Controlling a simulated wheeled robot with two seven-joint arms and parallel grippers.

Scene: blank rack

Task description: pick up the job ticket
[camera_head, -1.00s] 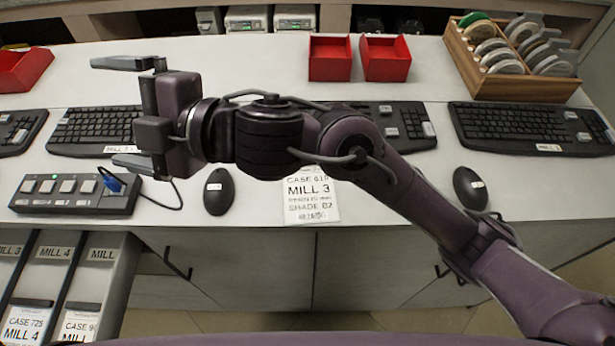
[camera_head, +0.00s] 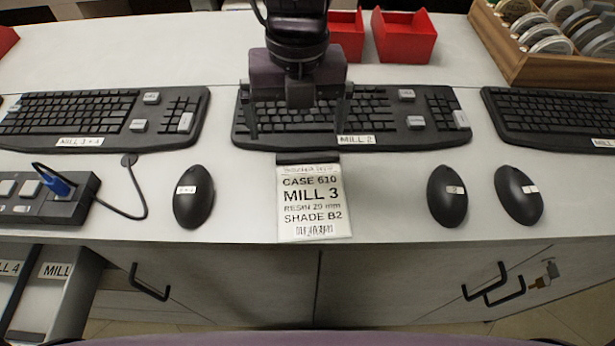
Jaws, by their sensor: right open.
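The job ticket (camera_head: 314,208) is a white card reading CASE 610, MILL 3, RESIN 20 mm, SHADE B2. It lies at the desk's front edge, in the middle of the camera_head view, with a dark strip (camera_head: 307,157) along its top end. My right gripper (camera_head: 297,122) is over the middle keyboard, beyond the ticket. Its two fingers are spread apart with nothing between them, and it is apart from the ticket. My left gripper is not in view.
The middle keyboard (camera_head: 380,115) lies behind the ticket. One mouse (camera_head: 193,197) is left of it, and two mice (camera_head: 447,196) are right. A switch box (camera_head: 75,205) with a cable is at left. Red bins (camera_head: 404,36) and a wooden disc rack (camera_head: 515,60) stand behind.

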